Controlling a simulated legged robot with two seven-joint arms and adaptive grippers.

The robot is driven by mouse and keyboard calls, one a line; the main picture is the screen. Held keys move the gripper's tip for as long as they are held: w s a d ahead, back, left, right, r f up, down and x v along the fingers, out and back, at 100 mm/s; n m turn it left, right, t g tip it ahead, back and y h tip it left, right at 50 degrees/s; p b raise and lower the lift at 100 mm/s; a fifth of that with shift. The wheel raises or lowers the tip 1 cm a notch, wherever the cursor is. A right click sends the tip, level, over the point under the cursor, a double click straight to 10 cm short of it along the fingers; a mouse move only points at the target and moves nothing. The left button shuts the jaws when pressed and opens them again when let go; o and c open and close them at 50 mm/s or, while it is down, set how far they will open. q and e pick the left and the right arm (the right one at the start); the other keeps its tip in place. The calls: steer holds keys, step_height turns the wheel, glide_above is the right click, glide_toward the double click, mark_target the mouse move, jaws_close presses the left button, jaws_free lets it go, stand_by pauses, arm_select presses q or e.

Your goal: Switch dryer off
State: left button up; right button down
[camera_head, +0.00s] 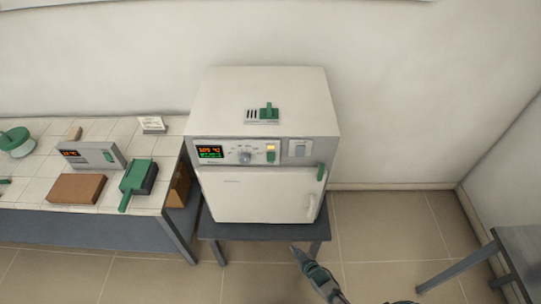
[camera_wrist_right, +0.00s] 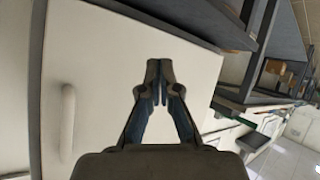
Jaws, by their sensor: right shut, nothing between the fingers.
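The dryer (camera_head: 255,195) is a white box-shaped oven with its door closed, standing on a dark stand. Its front panel has a lit display (camera_head: 210,151), a round knob (camera_head: 245,157) and a green switch (camera_head: 271,156) with a yellow light above it. My left gripper is not in view.
A tiled bench (camera_head: 30,182) at the left holds a brown block (camera_head: 76,189), a small device with a display (camera_head: 95,155) and a green-handled item (camera_head: 138,178). A dark table (camera_head: 525,252) stands at the right edge. The floor between is clear.

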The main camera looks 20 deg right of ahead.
mark_target(271, 157)
steer(key=w+a+r+n+t+y, duration=0.15)
steer(key=w+r, duration=0.25)
steer(key=r, duration=0.6)
steer(key=w+a+r+n+t+y, duration=0.1)
steer(key=w+a+r+t+y, duration=0.3)
steer(key=r, duration=0.6)
step_height(271, 157, up, 20)
steer(key=a+n+t+y, duration=0.2)
steer(key=n+y, duration=0.1)
steer(key=n, duration=0.1)
steer(key=shift+s+a, duration=0.15)
steer(key=shift+a, duration=0.25)
steer(key=w+d+r+b, duration=0.1)
steer(key=w+d+b, duration=0.1)
steer(key=w, duration=0.6)
steer(key=shift+w+d+b, duration=0.2)
steer(key=shift+w+b, duration=0.05)
steer(key=shift+b, duration=0.45)
steer(key=shift+w+r, duration=0.1)
steer(key=shift+w+d+r, duration=0.1)
steer(key=shift+w, duration=0.15)
